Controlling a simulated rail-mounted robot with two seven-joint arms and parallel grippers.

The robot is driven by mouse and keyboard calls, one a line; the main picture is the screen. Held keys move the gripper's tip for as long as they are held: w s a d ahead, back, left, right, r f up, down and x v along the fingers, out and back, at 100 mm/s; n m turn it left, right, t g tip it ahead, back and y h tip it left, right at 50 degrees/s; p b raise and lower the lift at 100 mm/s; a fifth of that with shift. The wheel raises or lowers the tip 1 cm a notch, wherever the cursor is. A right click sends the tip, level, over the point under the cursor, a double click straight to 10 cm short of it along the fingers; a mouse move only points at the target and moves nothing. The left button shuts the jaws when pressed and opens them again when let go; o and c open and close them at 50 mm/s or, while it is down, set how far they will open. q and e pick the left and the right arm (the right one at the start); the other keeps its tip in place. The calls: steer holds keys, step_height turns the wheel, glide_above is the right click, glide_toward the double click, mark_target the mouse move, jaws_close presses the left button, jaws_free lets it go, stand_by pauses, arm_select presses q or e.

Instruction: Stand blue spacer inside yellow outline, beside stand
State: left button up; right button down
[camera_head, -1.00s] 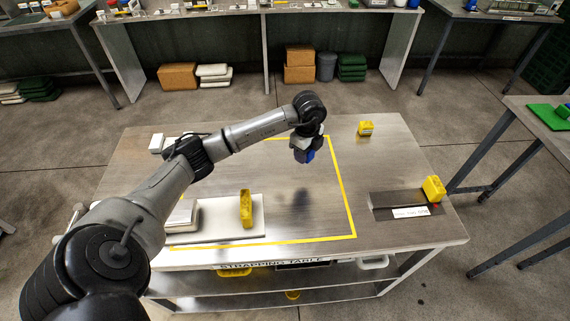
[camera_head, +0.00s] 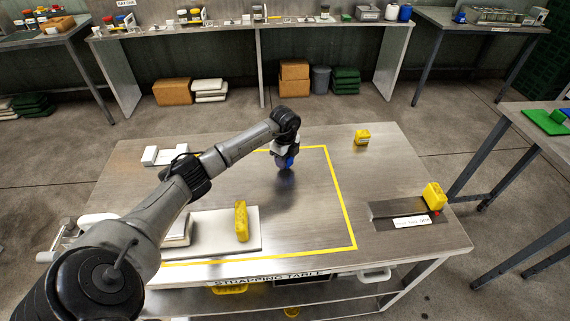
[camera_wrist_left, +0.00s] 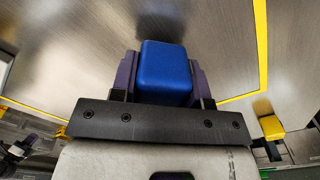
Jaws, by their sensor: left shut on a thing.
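The blue spacer (camera_wrist_left: 164,70) sits between the fingers of my left gripper (camera_wrist_left: 165,80) in the left wrist view. In the head view the left gripper (camera_head: 285,158) is shut on the spacer (camera_head: 286,163), near the far side of the yellow outline (camera_head: 341,195) and inside it. A dark patch lies just below the spacer on the metal table, and I cannot tell whether they touch. A white stand (camera_head: 250,217) with a yellow block (camera_head: 241,220) on it is at the near left. My right gripper is not in view.
A yellow block (camera_head: 362,137) stands outside the outline at the far right. Another yellow block (camera_head: 433,196) stands on a dark plate (camera_head: 385,209) at the right edge. White blocks (camera_head: 164,155) lie at the far left. The outline's middle and right are clear.

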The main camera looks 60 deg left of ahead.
arm_select(q)
step_height(320, 180, down, 2)
steer(key=shift+f, duration=0.1)
steer(key=o, duration=0.9)
steer(key=shift+f, duration=0.1)
step_height(320, 180, up, 11)
steer(key=shift+r+p, duration=0.1)
steer(key=shift+p, duration=0.9)
steer(key=shift+r, duration=0.6)
